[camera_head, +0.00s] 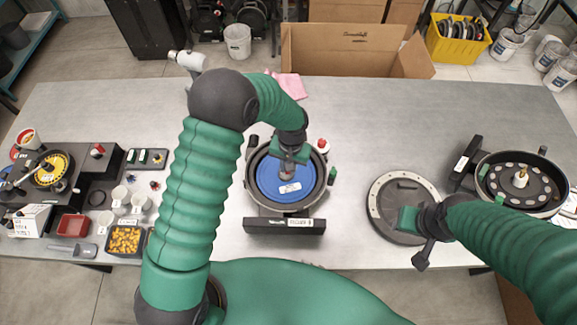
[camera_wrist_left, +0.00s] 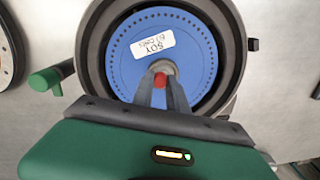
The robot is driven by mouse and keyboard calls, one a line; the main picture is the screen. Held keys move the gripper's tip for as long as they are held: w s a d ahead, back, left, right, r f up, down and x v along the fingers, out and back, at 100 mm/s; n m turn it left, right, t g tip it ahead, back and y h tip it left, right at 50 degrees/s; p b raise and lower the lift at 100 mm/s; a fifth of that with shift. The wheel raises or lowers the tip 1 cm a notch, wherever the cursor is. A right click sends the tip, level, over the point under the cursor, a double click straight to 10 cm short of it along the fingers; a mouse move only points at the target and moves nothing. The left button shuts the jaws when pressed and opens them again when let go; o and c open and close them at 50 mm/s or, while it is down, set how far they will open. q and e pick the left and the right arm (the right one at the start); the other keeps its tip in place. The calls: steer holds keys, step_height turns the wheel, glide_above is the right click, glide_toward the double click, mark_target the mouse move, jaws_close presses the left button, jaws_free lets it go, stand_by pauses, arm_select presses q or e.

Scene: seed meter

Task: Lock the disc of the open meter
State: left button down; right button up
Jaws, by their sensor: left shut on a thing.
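The open meter, a round dark housing (camera_head: 249,190), stands at the middle of the table with a blue disc (camera_head: 267,182) labelled SOY inside. In the left wrist view the disc (camera_wrist_left: 205,50) lies flat around a grey hub with a red-tipped knob (camera_wrist_left: 160,80). My left gripper (camera_head: 287,170) points down over the disc centre. Its fingers (camera_wrist_left: 164,92) are shut on the knob, partly hiding it. My right gripper (camera_head: 408,220) hangs over a round grey lid (camera_head: 388,187); its fingers cannot be made out.
A second open meter (camera_head: 520,180) with a dark holed disc stands at right. At left are a black device (camera_head: 85,165), cups (camera_head: 120,194), a red tray (camera_head: 73,225) and a tray of yellow seeds (camera_head: 125,240). A pink cloth (camera_head: 290,86) lies behind. The back of the table is mostly clear.

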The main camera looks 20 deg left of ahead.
arm_select(q)
steer(key=m, duration=0.3)
steer(key=shift+r+m, duration=0.1)
steer(key=shift+m, duration=0.3)
steer(key=m, duration=0.4)
stand_by(0.4)
steer(key=c, duration=1.3)
jaws_free()
steer(key=shift+s, duration=0.1)
